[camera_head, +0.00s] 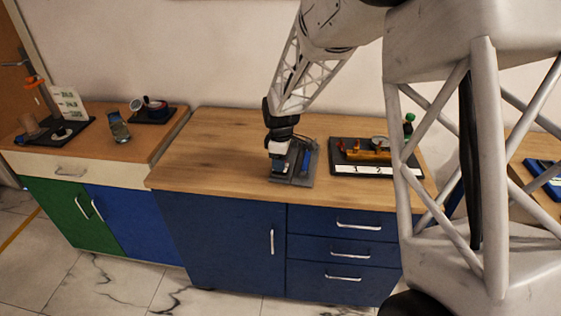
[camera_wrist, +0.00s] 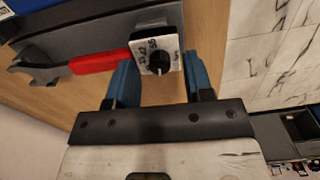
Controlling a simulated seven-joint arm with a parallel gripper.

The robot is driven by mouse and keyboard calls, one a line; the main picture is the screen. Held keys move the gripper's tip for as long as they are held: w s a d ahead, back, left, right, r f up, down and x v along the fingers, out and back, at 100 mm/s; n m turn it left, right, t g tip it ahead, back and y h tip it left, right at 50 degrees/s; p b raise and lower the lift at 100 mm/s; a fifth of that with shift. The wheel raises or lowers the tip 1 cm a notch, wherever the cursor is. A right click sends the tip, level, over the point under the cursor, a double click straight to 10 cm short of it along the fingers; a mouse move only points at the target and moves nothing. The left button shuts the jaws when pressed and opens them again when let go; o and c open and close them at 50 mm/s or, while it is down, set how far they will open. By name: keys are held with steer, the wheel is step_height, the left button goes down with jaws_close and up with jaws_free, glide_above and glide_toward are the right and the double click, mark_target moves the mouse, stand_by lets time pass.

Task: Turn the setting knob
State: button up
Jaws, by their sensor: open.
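The setting knob (camera_wrist: 160,60) is a small black knob on a white dial plate (camera_wrist: 146,48) with black numbers, seen in the wrist view. My gripper (camera_wrist: 159,64) is open, with one blue finger on either side of the dial. I cannot tell whether either finger touches it. In the head view my gripper (camera_head: 278,166) points down at the left part of a dark grey base plate (camera_head: 300,180) on the wooden counter. The knob is not clearly visible there.
A red-handled wrench (camera_wrist: 100,62) lies beside the dial in the wrist view. A dark tray (camera_head: 345,148) with a yellow-orange device (camera_head: 368,156) stands to the right. On the left counter are a bottle (camera_head: 118,127) and a gauge (camera_head: 152,106). The wooden counter (camera_head: 215,150) left of my gripper is clear.

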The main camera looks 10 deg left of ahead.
steer(key=shift+f, duration=0.25)
steer(key=shift+c, duration=0.4)
jaws_close()
